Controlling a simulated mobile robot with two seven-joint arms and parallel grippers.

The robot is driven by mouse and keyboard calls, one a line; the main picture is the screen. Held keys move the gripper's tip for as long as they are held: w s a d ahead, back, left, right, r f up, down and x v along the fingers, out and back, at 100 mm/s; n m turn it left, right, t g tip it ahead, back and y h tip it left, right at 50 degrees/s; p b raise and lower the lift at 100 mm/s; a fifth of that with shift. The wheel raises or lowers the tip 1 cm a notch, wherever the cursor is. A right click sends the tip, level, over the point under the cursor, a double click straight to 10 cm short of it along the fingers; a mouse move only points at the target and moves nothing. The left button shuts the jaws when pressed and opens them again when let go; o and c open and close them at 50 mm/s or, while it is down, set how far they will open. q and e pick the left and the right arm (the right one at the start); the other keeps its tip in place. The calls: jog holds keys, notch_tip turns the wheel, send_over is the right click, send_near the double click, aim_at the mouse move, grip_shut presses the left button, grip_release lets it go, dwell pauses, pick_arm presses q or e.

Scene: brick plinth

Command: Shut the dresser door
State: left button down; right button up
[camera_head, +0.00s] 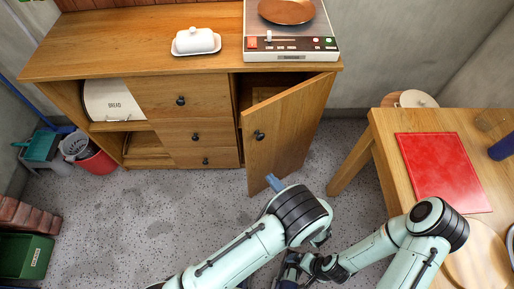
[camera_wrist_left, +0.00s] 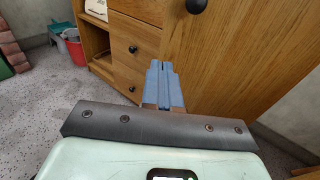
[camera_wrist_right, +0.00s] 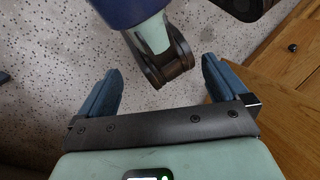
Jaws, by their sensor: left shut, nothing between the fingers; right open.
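The wooden dresser (camera_head: 150,63) stands against the wall. Its door (camera_head: 292,125) is hinged at the right and stands ajar, its free left edge swung out into the room. A dark round knob (camera_head: 259,136) is on its outer face. The door (camera_wrist_left: 235,65) and knob (camera_wrist_left: 196,5) also show in the left wrist view. My left gripper (camera_head: 273,182) is shut and empty, before the lower part of the door; contact cannot be told. Its fingers (camera_wrist_left: 163,68) are together.
A wooden table (camera_head: 385,135) with a red mat (camera_head: 443,170) stands at the right. A stool (camera_head: 393,100) is behind it. A red bucket (camera_head: 97,162) and a green crate (camera_head: 25,255) are at the left. The floor (camera_head: 140,220) before the drawers is clear.

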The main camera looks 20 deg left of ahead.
pick_arm(q)
jog(key=d+r+t, duration=0.1)
jog(key=d+t, duration=0.1)
send_near(252, 140)
jog(key=b+x, duration=0.1)
jog(key=x, duration=0.6)
pick_arm(e)
jog(key=shift+w+d+f+t, duration=0.25)
jog(key=shift+w+f+t, duration=0.05)
jog(key=shift+w+f, duration=0.45)
